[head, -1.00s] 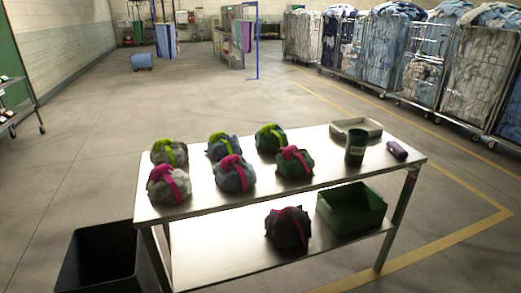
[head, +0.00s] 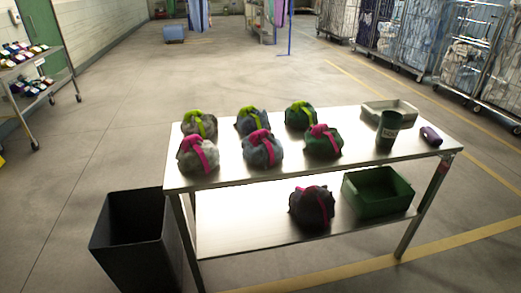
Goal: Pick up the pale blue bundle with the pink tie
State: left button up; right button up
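A blue-grey bundle with a pink tie (head: 262,152) sits in the middle of the front row on the metal table (head: 228,165). It is the bluest of the pink-tied bundles. A pale grey bundle with a pink tie (head: 197,158) stands to its left, and a dark green one with a pink tie (head: 322,145) to its right. Behind it is a blue-grey bundle with a lime tie (head: 250,124), between a grey lime-tied bundle (head: 200,126) and a green lime-tied one (head: 300,117). Neither of my grippers is in view.
A dark pink-tied bundle (head: 308,208) and a green crate (head: 378,200) are on the lower shelf. A tray (head: 390,110), dark green cup (head: 388,130) and purple item (head: 431,136) occupy the tabletop's right. A black bin (head: 135,235) stands at the table's left.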

aim_at(262, 148)
jog(key=i+l+u, duration=0.1)
jog(key=l, duration=0.25)
jog(key=i+l, duration=0.25)
jog(key=i+l+u, duration=0.15)
jog(key=l, duration=0.3)
jog(key=i+l, duration=0.1)
jog(key=l, duration=0.3)
jog(key=i+l+u, duration=0.15)
jog(key=l, duration=0.2)
